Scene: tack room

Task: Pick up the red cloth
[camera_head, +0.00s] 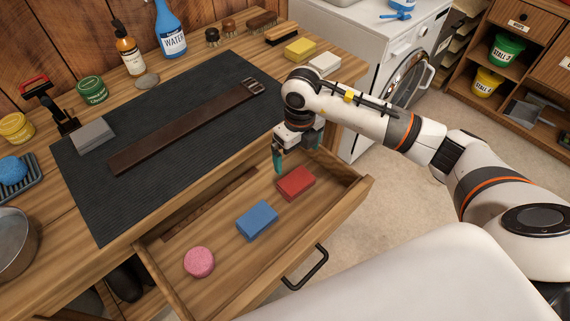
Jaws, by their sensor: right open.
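The red cloth (296,184) shows as a small red block, perhaps folded, lying in the open drawer (228,290) at its right end. My right gripper (295,158) is open, with its fingers pointing down, just behind and above the red cloth. The fingers look empty. One teal fingertip is close to the cloth's left rear side, and I cannot tell whether it touches. My left gripper is not in view.
A blue block (257,221) and a round pink piece (199,262) share the drawer. Above it, a dark mat (100,215) on the bench holds a leather strap (180,130). The drawer's front wall and black handle (305,270) stick out. A white washing machine (385,45) stands behind.

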